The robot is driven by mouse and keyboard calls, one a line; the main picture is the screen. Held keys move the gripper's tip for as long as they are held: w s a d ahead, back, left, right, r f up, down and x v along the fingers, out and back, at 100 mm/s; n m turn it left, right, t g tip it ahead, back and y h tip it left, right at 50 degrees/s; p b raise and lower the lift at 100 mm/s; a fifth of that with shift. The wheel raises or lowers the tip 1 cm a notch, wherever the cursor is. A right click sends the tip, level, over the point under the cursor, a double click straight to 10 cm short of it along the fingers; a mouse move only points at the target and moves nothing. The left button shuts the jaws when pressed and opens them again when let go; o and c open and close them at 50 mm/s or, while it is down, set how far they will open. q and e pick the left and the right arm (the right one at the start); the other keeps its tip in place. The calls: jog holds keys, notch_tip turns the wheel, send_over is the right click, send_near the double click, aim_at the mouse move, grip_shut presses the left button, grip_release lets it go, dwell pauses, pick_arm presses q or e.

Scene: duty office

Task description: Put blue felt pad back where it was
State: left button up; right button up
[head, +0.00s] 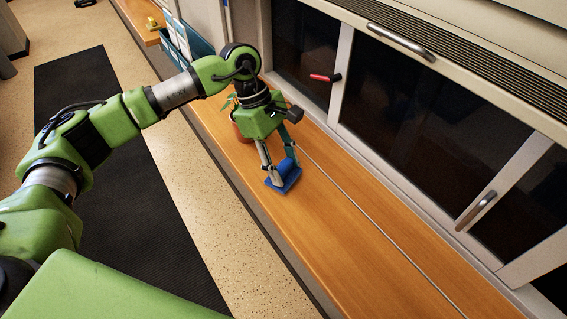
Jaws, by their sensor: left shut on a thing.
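My left gripper (284,169) points down over the wooden ledge, and its fingers are shut on the blue felt pad (286,168). The fingers cover part of the pad. A darker blue flat piece (291,183) shows directly under the pad and lies at the ledge surface. I cannot tell whether pad and flat piece are touching, or whether they are one thing. My right gripper is not in view.
A potted plant (241,128) stands on the wooden ledge (350,240) just behind my left gripper. A thin rail runs along the ledge. The ledge's near part is clear.

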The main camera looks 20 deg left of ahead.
pick_arm(q)
jog(key=shift+f+p, duration=0.35)
jog(key=shift+f, duration=0.3)
jog(key=shift+f+b, duration=0.4)
jog(key=o, duration=1.1)
jog(key=shift+r, duration=0.1)
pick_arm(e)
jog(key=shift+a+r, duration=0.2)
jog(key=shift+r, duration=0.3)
pick_arm(q)
jog(key=shift+r, duration=0.1)
jog(key=shift+r+p, duration=0.15)
jog(key=shift+p, duration=0.2)
jog(key=b+v, duration=0.5)
jog(key=v, duration=0.7)
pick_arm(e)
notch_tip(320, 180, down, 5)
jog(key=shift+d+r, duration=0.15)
